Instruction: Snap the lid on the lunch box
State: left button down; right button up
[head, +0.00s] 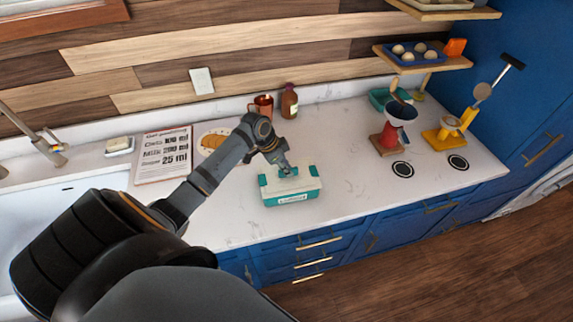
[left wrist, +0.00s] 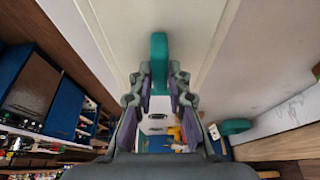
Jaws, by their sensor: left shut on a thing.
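The lunch box (head: 292,198) stands on the counter, a teal box with a label on its front. Its white lid (head: 302,183), with teal clips at both ends, is over the box; I cannot tell whether it is fully seated. My left gripper (head: 286,173) is above the middle of the lid, shut on the lid's teal handle. In the left wrist view, the teal handle (left wrist: 159,58) stands between the two fingers (left wrist: 159,88), with the pale lid (left wrist: 190,35) behind it. The fingers hide part of the lid's top. My right gripper is not in view.
A copper mug (head: 263,106) and brown bottle (head: 289,102) stand behind the box. A recipe board (head: 163,154) and a plate of food (head: 213,141) are left. Counter beside the box is clear.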

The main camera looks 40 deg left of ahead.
pick_arm(q)
jog(key=c, duration=1.2)
grip_release()
jog(key=o, duration=0.5)
jog(key=shift+c, duration=0.2)
